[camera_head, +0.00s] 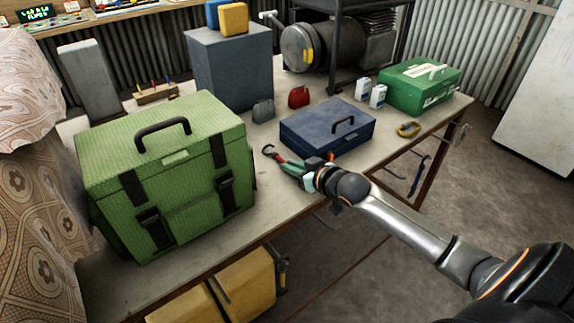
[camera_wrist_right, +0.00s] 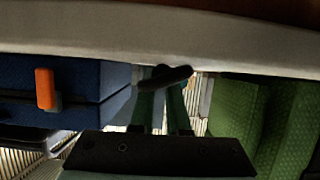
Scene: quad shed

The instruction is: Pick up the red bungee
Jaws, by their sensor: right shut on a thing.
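The red bungee (camera_head: 280,159) lies along the workbench (camera_head: 262,205) between the green bag and the blue toolbox, its dark hook (camera_head: 267,149) showing past the fingers. My right gripper (camera_head: 288,168) comes in from the right over the bench's front edge and is shut on the bungee at bench height. In the right wrist view, the two teal fingers (camera_wrist_right: 160,108) close around a dark piece at their tips; the red part is not clear there. I cannot tell whether the bungee is clear of the bench top. My left gripper is not in view.
The green bag (camera_head: 168,135) stands left of the gripper, the blue toolbox (camera_head: 320,135) close on its right. Behind are a red pouch (camera_head: 299,97), a grey pouch (camera_head: 263,111) and a grey cabinet (camera_head: 230,75). A yellow ring (camera_head: 408,130) and green case (camera_head: 420,90) lie right.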

